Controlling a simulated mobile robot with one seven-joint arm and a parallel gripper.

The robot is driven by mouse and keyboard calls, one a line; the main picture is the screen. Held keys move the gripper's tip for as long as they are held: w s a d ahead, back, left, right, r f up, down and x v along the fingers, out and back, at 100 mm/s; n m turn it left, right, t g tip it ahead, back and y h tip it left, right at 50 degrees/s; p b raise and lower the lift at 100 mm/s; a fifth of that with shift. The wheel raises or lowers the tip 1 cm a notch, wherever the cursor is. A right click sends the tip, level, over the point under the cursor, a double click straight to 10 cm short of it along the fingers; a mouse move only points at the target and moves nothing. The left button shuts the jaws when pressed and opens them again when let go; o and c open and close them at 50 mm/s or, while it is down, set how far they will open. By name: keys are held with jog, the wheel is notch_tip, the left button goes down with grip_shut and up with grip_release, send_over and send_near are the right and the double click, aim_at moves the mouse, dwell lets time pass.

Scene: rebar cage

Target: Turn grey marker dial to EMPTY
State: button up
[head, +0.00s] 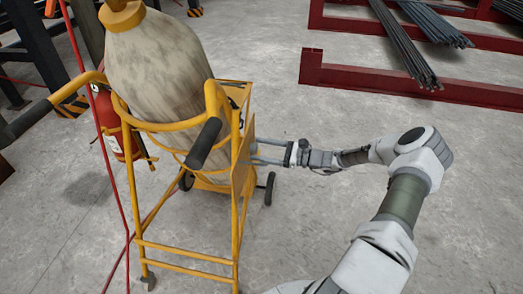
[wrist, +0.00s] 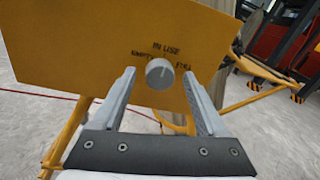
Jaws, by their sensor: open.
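The grey marker dial (wrist: 160,74) is a round knob on the yellow panel (wrist: 90,45) in the wrist view. Dark lettering reads IN USE above it, EMPTY to its upper left and FULL to its upper right. I cannot tell clearly where its pointer mark points. My gripper (wrist: 158,76) is open, with one finger on each side of the dial and a visible gap on both sides. In the head view my gripper (head: 262,151) reaches the panel's right side from the right. The dial's face is hidden there.
The panel belongs to a yellow wheeled cart (head: 187,252) carrying a large stained cylinder (head: 160,62). A red extinguisher (head: 112,125) hangs at its left. Red racks (head: 400,82) with rebar bundles (head: 405,45) lie at the back right. The concrete floor around my arm is clear.

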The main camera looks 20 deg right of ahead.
grip_shut()
dwell(0.3)
jog(key=n+b, duration=0.2)
jog(key=n, duration=1)
jog(key=shift+f+y+b, duration=0.1)
jog(key=shift+y+b, duration=0.2)
jog(key=shift+b, duration=0.05)
jog(key=shift+n, duration=0.3)
grip_release()
dwell(0.3)
